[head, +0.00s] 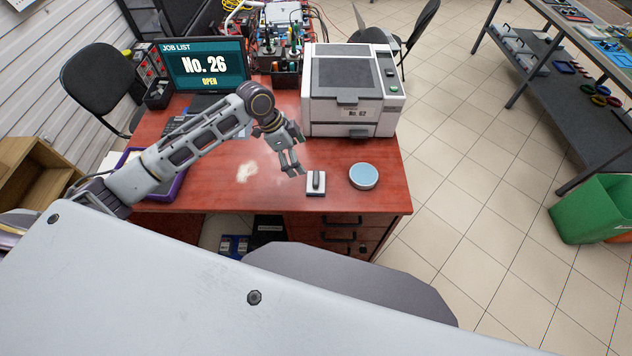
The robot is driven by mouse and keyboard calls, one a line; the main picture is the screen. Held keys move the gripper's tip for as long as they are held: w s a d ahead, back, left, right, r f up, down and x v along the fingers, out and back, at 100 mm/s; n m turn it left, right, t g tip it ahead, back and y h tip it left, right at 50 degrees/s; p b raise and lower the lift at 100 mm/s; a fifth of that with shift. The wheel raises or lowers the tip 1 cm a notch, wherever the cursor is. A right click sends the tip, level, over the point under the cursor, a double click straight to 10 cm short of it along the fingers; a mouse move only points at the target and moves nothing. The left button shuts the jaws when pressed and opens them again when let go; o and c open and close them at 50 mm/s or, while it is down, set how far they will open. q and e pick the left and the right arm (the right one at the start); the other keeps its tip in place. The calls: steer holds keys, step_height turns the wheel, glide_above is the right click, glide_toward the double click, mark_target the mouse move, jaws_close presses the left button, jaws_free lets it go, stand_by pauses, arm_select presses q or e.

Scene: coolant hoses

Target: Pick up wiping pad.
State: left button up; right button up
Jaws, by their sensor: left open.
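The wiping pad (316,189), a small pale block with a dark grip on top, lies near the front edge of the red-brown desk (220,190). My left gripper (292,172) is open and empty above the desk, just to the left of the pad and slightly behind it in the picture. Its fingers point down towards the desk and look apart from the pad. My right gripper is not in view.
A round light-blue-topped container (363,176) stands right of the pad. A pale smudge (246,172) marks the desk to the left. A white printer-like machine (350,90) and a monitor (206,66) stand behind.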

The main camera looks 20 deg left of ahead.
mark_target(314, 177)
arm_select(q)
steer(key=shift+m, duration=0.5)
steer(key=shift+x, duration=4.3)
steer(key=shift+f, duration=0.15)
steer(key=shift+w+d+f+p, duration=0.25)
steer(key=shift+d+f+p, duration=0.2)
steer(key=shift+f, duration=0.3)
steer(key=shift+x, duration=1.6)
